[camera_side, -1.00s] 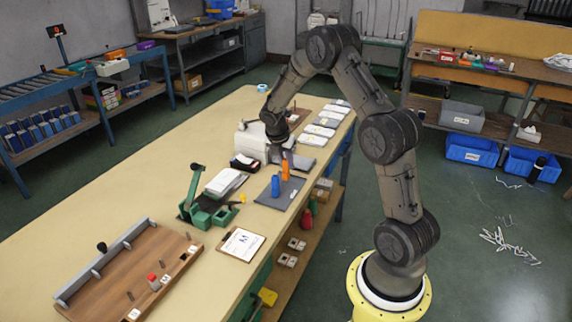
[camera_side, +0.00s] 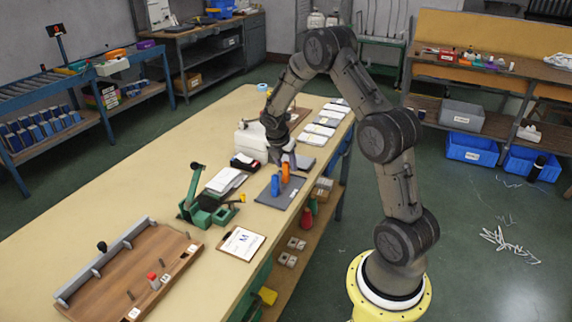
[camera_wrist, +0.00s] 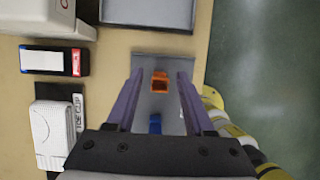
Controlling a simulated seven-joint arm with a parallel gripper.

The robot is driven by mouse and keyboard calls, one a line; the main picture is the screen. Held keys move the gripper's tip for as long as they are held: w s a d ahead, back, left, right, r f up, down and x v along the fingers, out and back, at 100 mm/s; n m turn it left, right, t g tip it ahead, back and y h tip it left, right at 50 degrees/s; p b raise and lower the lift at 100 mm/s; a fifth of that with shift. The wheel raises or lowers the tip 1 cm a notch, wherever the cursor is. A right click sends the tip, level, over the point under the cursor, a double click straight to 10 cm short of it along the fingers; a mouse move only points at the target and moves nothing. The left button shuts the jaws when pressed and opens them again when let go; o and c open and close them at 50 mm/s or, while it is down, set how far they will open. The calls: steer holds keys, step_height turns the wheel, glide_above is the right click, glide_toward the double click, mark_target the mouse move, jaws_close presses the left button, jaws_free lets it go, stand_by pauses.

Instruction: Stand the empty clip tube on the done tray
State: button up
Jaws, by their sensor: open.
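An orange tube (camera_side: 285,174) and a blue tube (camera_side: 275,186) stand on a flat grey plate (camera_side: 268,201) near the table's right edge. My gripper (camera_side: 286,161) is above the orange tube, pointing down with its fingers apart. In the wrist view the orange tube (camera_wrist: 160,82) lies between the two open fingers (camera_wrist: 160,74), with gaps on both sides. The blue tube (camera_wrist: 155,124) is nearer my palm there, partly hidden by the gripper body. I cannot tell which tube is the empty clip tube, nor whether the grey plate is the done tray.
A grey-rimmed tray (camera_wrist: 145,27) lies just beyond the plate. A black box with a white top (camera_side: 244,162), a green fixture (camera_side: 205,208) and a clipboard (camera_side: 241,243) stand nearby. Several white packs (camera_side: 320,130) line the far table edge.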

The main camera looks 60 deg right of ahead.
steer(key=s+a+r+m+t, duration=0.1)
steer(key=s+a+r+m, duration=0.1)
steer(key=a+r, duration=0.55)
steer(key=s+a+r+m+t, duration=0.15)
steer(key=a+r, duration=0.35)
steer(key=r, duration=0.5)
steer(key=s+a+r+m+t+y, duration=0.1)
steer(key=s+a+r+m+y, duration=0.1)
steer(key=s+a+m, duration=0.5)
steer(key=s+a+r+m+t+y, duration=0.2)
steer(key=s+a+m, duration=0.5)
steer(key=s+a, duration=0.3)
steer(key=shift+s+a, duration=0.25)
steer(key=shift+s, duration=0.3)
